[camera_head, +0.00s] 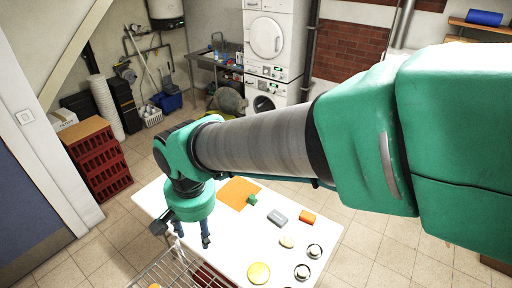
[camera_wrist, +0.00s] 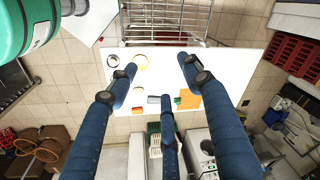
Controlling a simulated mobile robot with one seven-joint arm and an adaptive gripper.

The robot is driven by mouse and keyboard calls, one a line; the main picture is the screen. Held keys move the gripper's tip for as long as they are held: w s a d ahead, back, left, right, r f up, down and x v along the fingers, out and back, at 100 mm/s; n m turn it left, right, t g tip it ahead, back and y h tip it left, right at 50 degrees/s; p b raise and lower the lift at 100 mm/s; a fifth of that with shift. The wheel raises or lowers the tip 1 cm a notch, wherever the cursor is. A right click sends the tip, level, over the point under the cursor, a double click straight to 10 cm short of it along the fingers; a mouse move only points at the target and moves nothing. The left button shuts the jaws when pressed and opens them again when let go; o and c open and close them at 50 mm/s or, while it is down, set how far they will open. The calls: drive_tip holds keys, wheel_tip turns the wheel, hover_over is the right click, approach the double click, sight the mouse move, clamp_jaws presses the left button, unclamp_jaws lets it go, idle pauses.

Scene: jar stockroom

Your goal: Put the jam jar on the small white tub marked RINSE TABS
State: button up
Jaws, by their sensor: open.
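My gripper (camera_head: 190,236) hangs open and empty above the left part of a white table (camera_head: 232,236), near its front edge. In the wrist view its blue fingers spread wide over the table, with nothing between them (camera_wrist: 160,82). Two round, dark-rimmed items, one farther back (camera_head: 314,251) and one nearer (camera_head: 302,272), stand at the table's right end. I cannot tell whether either is the jam jar or the white tub. No RINSE TABS lettering is readable.
A yellow disc (camera_head: 259,273), a pale round item (camera_head: 287,241), a grey block (camera_head: 277,218), an orange block (camera_head: 307,217) and an orange mat (camera_head: 239,193) lie on the table. A wire rack (camera_wrist: 166,18) adjoins the table. Red crates (camera_head: 99,165) stand at left.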

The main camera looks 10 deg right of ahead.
drive_tip(key=s+d+r+t, duration=0.2)
drive_tip(key=s+d+r, duration=0.2)
drive_tip(key=d, duration=1)
drive_tip(key=s+d+r+t+h, duration=0.1)
drive_tip(key=s+d+r, duration=0.3)
drive_tip(key=d, duration=1)
drive_tip(key=shift+s+d+r+t, duration=0.25)
drive_tip(key=shift+s+r+t, duration=0.15)
drive_tip(key=shift+s+t, duration=0.2)
drive_tip(key=shift+f, duration=0.1)
wheel_tip(320, 180, down, 18)
drive_tip(key=b, duration=1.8)
